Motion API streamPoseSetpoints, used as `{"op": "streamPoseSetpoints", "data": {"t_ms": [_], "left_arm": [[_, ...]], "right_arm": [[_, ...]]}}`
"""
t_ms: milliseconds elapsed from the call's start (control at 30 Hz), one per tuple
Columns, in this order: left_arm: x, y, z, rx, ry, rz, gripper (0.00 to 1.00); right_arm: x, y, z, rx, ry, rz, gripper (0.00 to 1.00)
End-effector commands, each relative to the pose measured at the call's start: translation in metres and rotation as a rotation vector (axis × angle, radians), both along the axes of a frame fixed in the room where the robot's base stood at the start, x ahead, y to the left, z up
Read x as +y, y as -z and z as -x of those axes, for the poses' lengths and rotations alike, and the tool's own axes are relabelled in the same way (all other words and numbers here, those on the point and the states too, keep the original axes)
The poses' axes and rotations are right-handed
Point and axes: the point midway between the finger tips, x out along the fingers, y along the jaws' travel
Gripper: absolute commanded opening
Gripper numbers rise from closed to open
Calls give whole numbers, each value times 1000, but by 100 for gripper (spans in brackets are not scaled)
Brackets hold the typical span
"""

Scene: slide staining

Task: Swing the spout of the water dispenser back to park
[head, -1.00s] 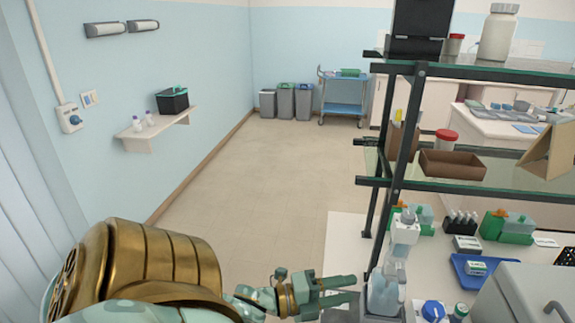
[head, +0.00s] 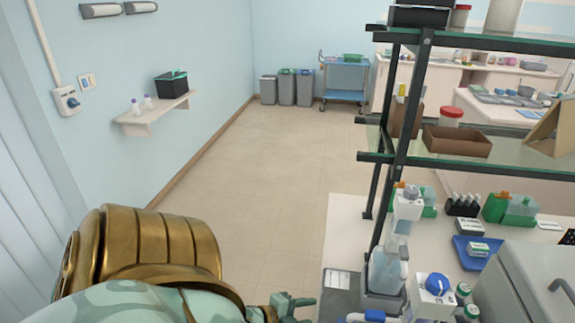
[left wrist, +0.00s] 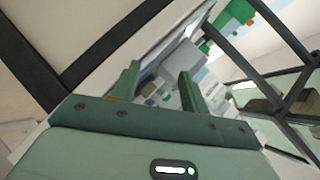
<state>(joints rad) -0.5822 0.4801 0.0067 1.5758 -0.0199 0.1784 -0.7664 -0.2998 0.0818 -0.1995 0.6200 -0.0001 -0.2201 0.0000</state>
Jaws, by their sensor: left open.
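What looks like the water dispenser (head: 386,270), a pale translucent bottle with a white upper part, stands on a dark base by the front post of the rack in the head view. I cannot make out its spout or which way it points. My left gripper (head: 291,303) is at the bottom edge of the head view, left of the dispenser and apart from it, partly cut off. In the left wrist view my gripper (left wrist: 158,88) has its two fingers spread with nothing held; blurred grey and white shapes show beyond them. My right gripper is not in view.
A black-framed rack with glass shelves (head: 480,170) rises over the bench. A blue-capped white container (head: 435,292), green-capped bottles (head: 463,292), a blue tray (head: 465,250) and a grey machine (head: 525,285) stand right of the dispenser. The floor to the left is clear.

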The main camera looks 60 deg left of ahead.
Motion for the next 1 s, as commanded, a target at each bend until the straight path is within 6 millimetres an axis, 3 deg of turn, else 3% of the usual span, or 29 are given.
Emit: {"op": "streamPoseSetpoints", "data": {"t_ms": [300,500,700,1000], "left_arm": [[3,72,30,154,-123,97,45],[2,100,44,221,-179,138,45],[0,112,51,248,-202,156,45],[0,112,52,251,-203,157,45]], "right_arm": [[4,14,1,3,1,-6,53],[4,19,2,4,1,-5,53],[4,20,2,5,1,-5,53],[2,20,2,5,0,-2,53]]}}
